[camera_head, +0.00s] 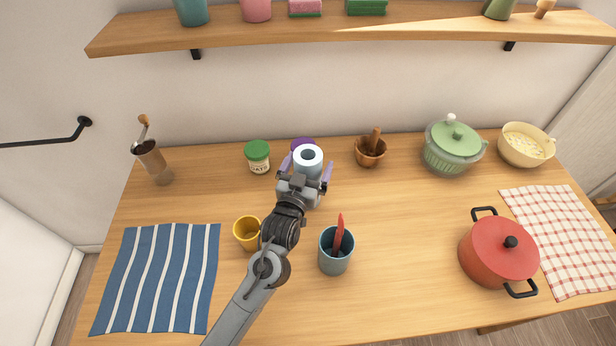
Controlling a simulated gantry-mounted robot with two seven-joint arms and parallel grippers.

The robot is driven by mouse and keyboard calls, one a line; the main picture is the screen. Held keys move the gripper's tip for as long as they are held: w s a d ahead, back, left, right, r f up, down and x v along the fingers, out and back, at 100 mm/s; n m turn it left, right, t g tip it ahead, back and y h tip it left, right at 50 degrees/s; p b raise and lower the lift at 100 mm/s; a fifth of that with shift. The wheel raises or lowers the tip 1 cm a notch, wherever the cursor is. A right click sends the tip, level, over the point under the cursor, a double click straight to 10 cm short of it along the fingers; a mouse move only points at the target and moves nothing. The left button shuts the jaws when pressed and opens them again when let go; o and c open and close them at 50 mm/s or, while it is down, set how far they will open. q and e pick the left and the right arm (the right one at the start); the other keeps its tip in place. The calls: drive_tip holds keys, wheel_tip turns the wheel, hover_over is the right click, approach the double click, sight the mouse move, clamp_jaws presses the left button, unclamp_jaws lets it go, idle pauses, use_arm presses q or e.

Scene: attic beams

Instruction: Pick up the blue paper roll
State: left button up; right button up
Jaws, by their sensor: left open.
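The paper roll (308,160) stands upright near the back middle of the wooden table. It looks pale blue-white with a dark hole in its top. My left gripper (307,168) reaches in from the front, its two purple-tipped fingers spread on either side of the roll. The gripper is open, and I cannot tell whether either finger touches the roll. The gripper body hides the roll's lower part. My right gripper does not show.
A purple-topped thing (301,143) stands right behind the roll. A green-lidded jar (257,156) is to the left, a wooden mortar (370,151) to the right. A yellow cup (247,233) and a blue-grey utensil cup (335,260) flank my forearm. A red pot (497,254) stands right.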

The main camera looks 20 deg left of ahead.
use_arm(q)
drive_tip(key=shift+w, duration=0.8)
drive_tip(key=c, duration=1.3)
